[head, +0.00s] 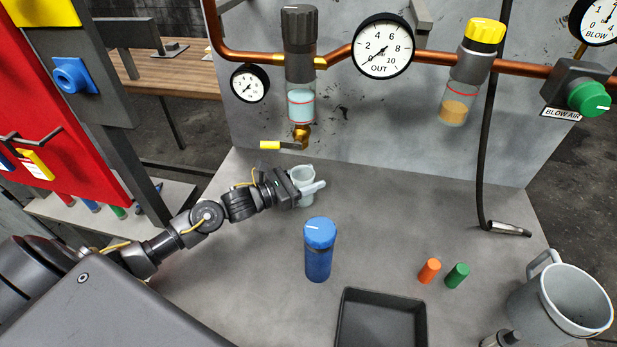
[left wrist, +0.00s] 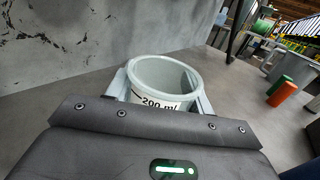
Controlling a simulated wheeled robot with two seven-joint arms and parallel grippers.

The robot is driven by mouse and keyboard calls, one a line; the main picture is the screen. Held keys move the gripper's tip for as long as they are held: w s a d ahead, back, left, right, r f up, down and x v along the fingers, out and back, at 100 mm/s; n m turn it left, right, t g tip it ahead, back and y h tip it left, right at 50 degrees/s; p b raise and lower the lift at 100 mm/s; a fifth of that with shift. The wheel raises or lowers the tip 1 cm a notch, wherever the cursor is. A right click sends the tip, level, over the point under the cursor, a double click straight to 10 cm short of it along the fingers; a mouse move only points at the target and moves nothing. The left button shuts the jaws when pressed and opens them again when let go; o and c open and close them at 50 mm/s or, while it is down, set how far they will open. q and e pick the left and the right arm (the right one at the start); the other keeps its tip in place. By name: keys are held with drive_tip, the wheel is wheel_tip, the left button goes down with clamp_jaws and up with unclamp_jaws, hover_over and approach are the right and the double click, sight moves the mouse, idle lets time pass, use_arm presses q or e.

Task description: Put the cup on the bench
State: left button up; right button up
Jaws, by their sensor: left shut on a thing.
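The cup (head: 301,174) is small, pale grey-green and upright. In the left wrist view the cup (left wrist: 163,80) shows a "200 ml" mark and an open rim, with a gripper finger on each side. My left gripper (head: 306,190) is shut on the cup near the back wall, below the yellow-handled valve. The bench (head: 250,270) is a grey surface under and around it. The cup's base is partly hidden by the gripper, so I cannot tell whether it touches the bench.
A blue-capped bottle (head: 318,250) stands just in front of the cup. A black tray (head: 383,292), orange plug (head: 429,270), green plug (head: 457,275) and grey jug (head: 563,300) are to the right. A black hose with a metal nozzle (head: 508,228) lies at the back right.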

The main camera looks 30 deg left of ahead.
use_arm(q)
drive_tip(key=shift+f, duration=0.15)
drive_tip(key=o, duration=1)
drive_tip(key=shift+c, duration=0.2)
drive_tip(key=shift+r, duration=0.2)
